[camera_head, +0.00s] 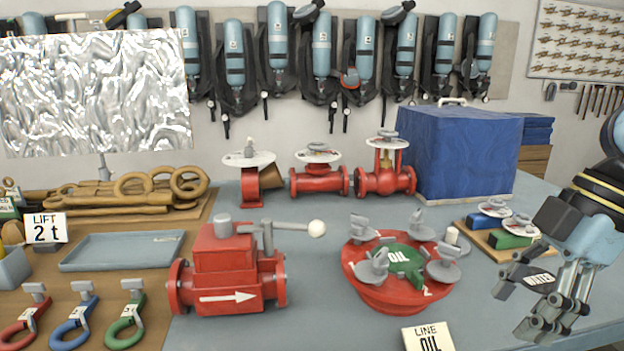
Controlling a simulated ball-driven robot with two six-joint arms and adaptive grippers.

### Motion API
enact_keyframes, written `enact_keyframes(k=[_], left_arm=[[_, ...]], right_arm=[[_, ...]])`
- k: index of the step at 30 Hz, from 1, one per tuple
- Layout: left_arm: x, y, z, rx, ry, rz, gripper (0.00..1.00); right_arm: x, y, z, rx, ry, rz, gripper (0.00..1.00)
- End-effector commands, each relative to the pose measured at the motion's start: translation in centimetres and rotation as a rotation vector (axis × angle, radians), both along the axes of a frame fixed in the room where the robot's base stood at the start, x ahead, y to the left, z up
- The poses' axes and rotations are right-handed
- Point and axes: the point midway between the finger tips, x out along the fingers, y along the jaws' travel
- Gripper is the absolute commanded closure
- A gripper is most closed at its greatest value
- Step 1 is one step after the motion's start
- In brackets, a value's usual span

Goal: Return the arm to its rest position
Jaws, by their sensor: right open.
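My right gripper (512,312) is at the right edge over the blue-grey table. Its fingers are spread and point down and to the left, with nothing held between the tips. A dark plate lettered WATER (540,280) shows next to the fingers; I cannot tell whether it touches them. My left gripper is not in view. A round red fitting (385,290) with a green OIL centre and several grey wing clamps stands to the left of my right gripper, apart from it.
A tray (470,237) with a blue and a green valve lies just behind my right gripper. A blue covered box (455,150), red valves (318,180) and a red block valve (228,275) stand further left. A LINE OIL card (428,338) stands in front.

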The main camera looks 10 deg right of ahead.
Motion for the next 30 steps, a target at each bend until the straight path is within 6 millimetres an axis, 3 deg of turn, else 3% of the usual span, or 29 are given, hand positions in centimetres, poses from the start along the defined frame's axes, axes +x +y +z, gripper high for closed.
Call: enact_keyframes(k=[8, 15, 27, 30], left_arm=[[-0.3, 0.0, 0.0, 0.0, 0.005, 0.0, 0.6], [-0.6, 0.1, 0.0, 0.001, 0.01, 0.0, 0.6], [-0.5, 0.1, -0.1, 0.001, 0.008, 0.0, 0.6], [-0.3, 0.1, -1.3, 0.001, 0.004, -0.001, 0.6]], right_arm=[[-2.0, 3.2, -5.3, -0.018, -0.001, -0.245, 0.48], [-4.9, 5.7, -9.0, -0.04, -0.008, -0.619, 0.48], [-10.8, 5.4, -10.5, -0.119, -0.017, -1.27, 0.48], [-9.7, 4.9, -15.0, -0.131, -0.009, -1.254, 0.48]])
